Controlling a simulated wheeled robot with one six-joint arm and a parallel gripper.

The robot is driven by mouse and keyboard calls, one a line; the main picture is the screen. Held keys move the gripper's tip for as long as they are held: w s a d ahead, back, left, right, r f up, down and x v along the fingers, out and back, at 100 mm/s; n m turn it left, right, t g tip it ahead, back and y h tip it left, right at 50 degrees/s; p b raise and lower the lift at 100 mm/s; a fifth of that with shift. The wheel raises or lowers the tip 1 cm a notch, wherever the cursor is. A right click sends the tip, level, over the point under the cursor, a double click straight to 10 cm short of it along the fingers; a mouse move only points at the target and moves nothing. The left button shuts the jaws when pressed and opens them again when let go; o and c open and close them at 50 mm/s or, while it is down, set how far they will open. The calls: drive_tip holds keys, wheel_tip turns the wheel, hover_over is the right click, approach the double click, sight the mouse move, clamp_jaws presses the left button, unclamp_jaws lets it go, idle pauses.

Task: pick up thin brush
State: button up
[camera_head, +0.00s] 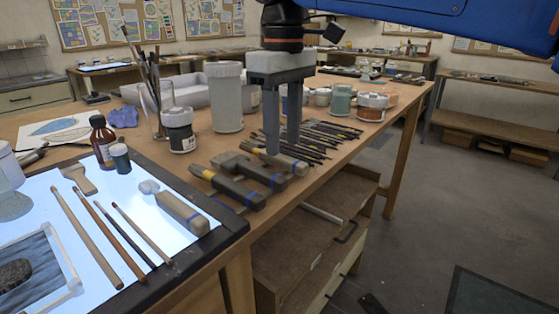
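The rightmost one (141,233) looks the thinnest and shortest. My gripper (284,150) points down over the wooden table, well to the right of and beyond these brushes. Its two grey fingers are apart, with a narrow gap and nothing seen between them. The fingertips appear close above or beside the row of chunky tools; I cannot tell whether they touch.
Chunky grey-handled tools (238,190) lie right of the panel. Several dark slim tools (325,135) lie behind my gripper. A glass of brushes (157,110), a white jar (227,100), a dark jar (180,130) and a brown bottle (102,140) stand behind the panel.

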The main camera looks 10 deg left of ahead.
sight(283, 157)
drive_tip(key=shift+f, duration=1.7)
clamp_jaws()
wheel_tip(283, 157, up, 10)
